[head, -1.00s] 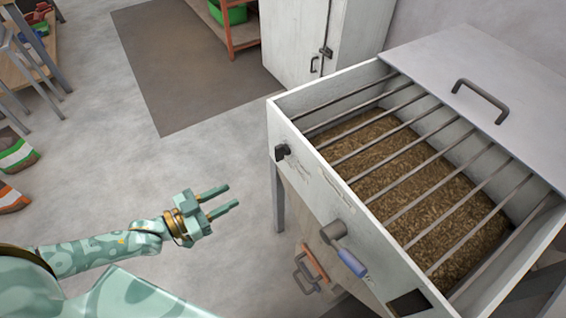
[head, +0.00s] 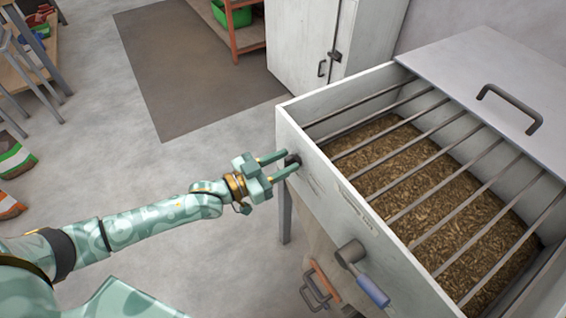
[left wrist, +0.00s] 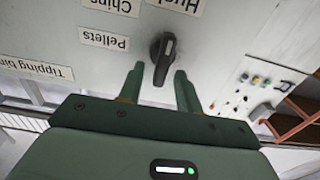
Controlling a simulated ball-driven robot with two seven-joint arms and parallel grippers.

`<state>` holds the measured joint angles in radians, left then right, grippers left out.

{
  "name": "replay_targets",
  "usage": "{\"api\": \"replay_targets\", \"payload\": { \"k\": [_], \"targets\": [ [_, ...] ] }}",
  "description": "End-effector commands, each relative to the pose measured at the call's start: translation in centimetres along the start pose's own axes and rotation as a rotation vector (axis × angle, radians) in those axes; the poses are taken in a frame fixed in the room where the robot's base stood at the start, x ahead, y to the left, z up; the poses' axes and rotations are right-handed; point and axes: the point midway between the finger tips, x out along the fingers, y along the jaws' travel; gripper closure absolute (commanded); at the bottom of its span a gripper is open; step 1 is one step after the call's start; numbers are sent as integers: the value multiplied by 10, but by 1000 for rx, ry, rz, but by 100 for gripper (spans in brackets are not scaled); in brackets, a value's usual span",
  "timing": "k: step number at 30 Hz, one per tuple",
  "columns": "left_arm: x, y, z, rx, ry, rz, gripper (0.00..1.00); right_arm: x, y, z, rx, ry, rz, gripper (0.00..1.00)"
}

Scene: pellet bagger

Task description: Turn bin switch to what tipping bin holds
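The tipping bin (head: 300,112) is a white open box with bars across its top. Inside lie many small, elongated brown pieces (head: 440,180) that look loose and chunky. The bin switch (left wrist: 162,58) is a black knob on the bin's side panel, with a light mark near its upper end in the left wrist view. Labels reading "Pellets" (left wrist: 104,39), "Chips" (left wrist: 112,5) and a partly cut-off one (left wrist: 178,4) lie left of and above it. My left gripper (head: 282,164) is open, with a finger on either side of the knob and visible gaps. My right gripper is not in view.
A label "Tipping bin" (left wrist: 36,67) is on the panel. A grey lid (head: 500,75) with a handle covers the bin's far part. A blue-gripped lever (head: 362,275) sticks out lower on the panel. A white cabinet (head: 300,45) stands behind; open floor lies left.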

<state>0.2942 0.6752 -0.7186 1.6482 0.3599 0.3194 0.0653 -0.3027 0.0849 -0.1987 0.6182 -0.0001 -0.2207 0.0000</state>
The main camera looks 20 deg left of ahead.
Motion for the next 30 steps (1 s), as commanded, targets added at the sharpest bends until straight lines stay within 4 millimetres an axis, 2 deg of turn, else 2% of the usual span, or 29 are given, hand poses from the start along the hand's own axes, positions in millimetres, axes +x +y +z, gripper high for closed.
{"api": "replay_targets", "payload": {
  "k": [7, 8, 11, 12, 23, 30],
  "targets": [
    [1, 0, 0, 0, -1, 0, 65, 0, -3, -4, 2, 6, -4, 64],
    [1, 0, 0, 0, -1, 0, 68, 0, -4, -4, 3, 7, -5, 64],
    [1, 0, 0, 1, -1, 0, 96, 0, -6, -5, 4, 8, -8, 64],
    [1, 0, 0, 1, -1, 0, 100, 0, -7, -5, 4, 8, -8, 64],
    [1, -1, -1, -33, 0, 0, 100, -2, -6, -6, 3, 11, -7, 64],
    [1, -3, -2, -165, 0, 0, 100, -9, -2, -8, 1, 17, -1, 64]
  ]
}}
